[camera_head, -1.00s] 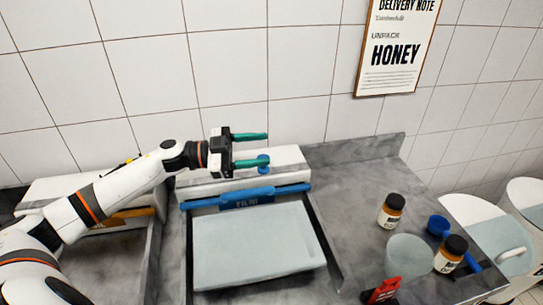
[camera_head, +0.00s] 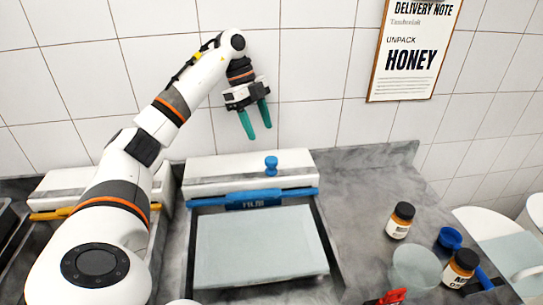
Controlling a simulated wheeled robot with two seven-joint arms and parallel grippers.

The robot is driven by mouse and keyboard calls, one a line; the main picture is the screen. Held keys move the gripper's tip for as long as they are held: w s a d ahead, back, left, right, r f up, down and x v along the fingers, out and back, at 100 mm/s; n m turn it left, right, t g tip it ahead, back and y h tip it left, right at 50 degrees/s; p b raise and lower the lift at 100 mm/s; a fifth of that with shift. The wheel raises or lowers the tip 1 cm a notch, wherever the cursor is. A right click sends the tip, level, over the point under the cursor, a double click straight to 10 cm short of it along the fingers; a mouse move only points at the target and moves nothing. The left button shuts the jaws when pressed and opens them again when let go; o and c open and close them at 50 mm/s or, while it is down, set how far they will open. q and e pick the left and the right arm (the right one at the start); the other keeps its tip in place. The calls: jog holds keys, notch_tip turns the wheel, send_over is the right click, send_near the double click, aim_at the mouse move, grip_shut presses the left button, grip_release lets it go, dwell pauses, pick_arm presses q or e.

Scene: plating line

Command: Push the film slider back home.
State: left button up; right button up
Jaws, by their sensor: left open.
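The film dispenser is a long white box (camera_head: 215,178) against the tiled wall, with a blue front bar (camera_head: 225,202) labelled FILM. Its slider shows as a blue knob (camera_head: 271,165) standing on top, right of the box's middle. My left gripper (camera_head: 258,132) is above and behind the box in the picture, with its green fingers apart and pointing down. It holds nothing and is clear of the knob. My right gripper is not in view.
A pale tray (camera_head: 260,245) lies before the dispenser. Two brown jars (camera_head: 399,222) (camera_head: 460,268), a blue cup (camera_head: 450,238), a pale round container (camera_head: 415,266) and a red object (camera_head: 388,297) stand right. A second white dispenser (camera_head: 75,187) with a yellow bar is at left. The counter's back right is bare.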

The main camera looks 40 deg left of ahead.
aim_at(271, 159)
pick_arm(q)
jog(key=p+x, duration=0.1)
jog(key=x, duration=0.7)
jog(key=shift+w+d+f, duration=0.1)
jog(key=shift+d+f, duration=0.1)
jog(key=shift+f, duration=0.15)
grip_shut()
jog(key=shift+w+d+r+p, duration=0.2)
jog(key=shift+w+d+p, duration=0.35)
jog(key=shift+w+p, duration=0.05)
jog(key=shift+w+d+r+p, duration=0.2)
jog(key=shift+w+d+p, duration=0.35)
jog(key=shift+w+p, duration=0.05)
jog(key=w+d, duration=0.1)
jog(key=w+d+p, duration=0.1)
jog(key=w, duration=0.1)
jog(key=w+d, duration=0.1)
jog(key=w, duration=0.1)
jog(key=shift+d+f, duration=0.3)
jog(key=shift+d, duration=0.05)
jog(key=shift+s, duration=0.1)
